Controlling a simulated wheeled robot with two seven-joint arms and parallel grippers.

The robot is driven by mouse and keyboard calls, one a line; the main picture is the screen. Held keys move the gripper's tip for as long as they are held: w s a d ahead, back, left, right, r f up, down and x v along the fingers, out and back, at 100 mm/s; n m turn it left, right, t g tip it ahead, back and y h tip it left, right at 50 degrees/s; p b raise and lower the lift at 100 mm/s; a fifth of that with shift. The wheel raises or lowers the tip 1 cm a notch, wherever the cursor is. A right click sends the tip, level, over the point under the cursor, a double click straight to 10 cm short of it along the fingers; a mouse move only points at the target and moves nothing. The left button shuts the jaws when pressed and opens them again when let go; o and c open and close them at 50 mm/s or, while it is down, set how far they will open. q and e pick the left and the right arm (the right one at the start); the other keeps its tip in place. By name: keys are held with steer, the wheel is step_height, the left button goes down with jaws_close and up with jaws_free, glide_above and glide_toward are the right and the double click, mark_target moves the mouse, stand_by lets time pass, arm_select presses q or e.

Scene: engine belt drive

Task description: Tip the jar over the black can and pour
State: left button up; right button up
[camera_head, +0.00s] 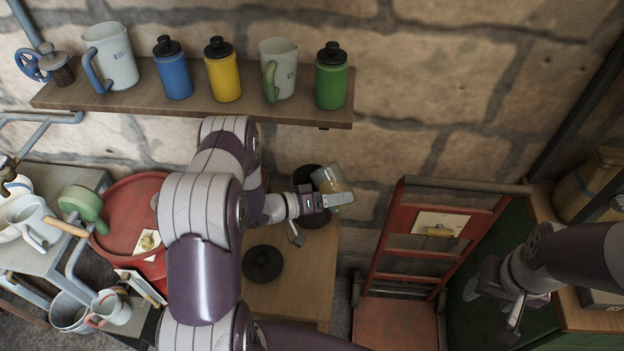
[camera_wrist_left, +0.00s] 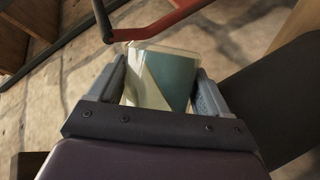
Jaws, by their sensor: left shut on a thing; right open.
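In the left wrist view the jar (camera_wrist_left: 172,78) sits between both fingers, and the black can (camera_wrist_left: 270,100) is to the right, close to the jar. Whether anything flows from the jar cannot be seen. The can stands on the wooden table (camera_head: 300,290). My right gripper (camera_head: 497,302) is open and empty at the lower right.
A round black lid (camera_head: 262,263) lies on the table in front of the can. A wall shelf (camera_head: 200,105) with mugs and bottles is above. A red hand truck (camera_head: 425,250) stands to the right. A red drum (camera_head: 130,215) and a cluttered bench are on the left.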

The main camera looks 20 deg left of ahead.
arm_select(q)
steer(key=shift+f+b, duration=0.4)
steer(key=shift+b, duration=0.05)
steer(key=shift+d+n+h+b, duration=0.1)
steer(key=shift+n+h+b, duration=0.25)
steer(key=shift+n+h, duration=0.4)
stand_by(0.4)
steer(key=shift+r+n, duration=0.6)
steer(key=shift+n, duration=0.25)
stand_by(0.4)
steer(key=shift+w+a+r+n+h, duration=0.3)
steer(key=shift+a+r+n+h, duration=0.15)
steer(key=shift+a+r+n, duration=0.2)
stand_by(0.8)
steer(key=shift+w+a+f+n+t+h+b, duration=0.15)
steer(key=shift+n+t+h+b, duration=0.2)
steer(key=shift+n+b, duration=0.35)
stand_by(0.7)
steer(key=shift+a+r+n, duration=0.15)
steer(key=shift+r+n, duration=0.15)
steer(key=shift+n, duration=0.25)
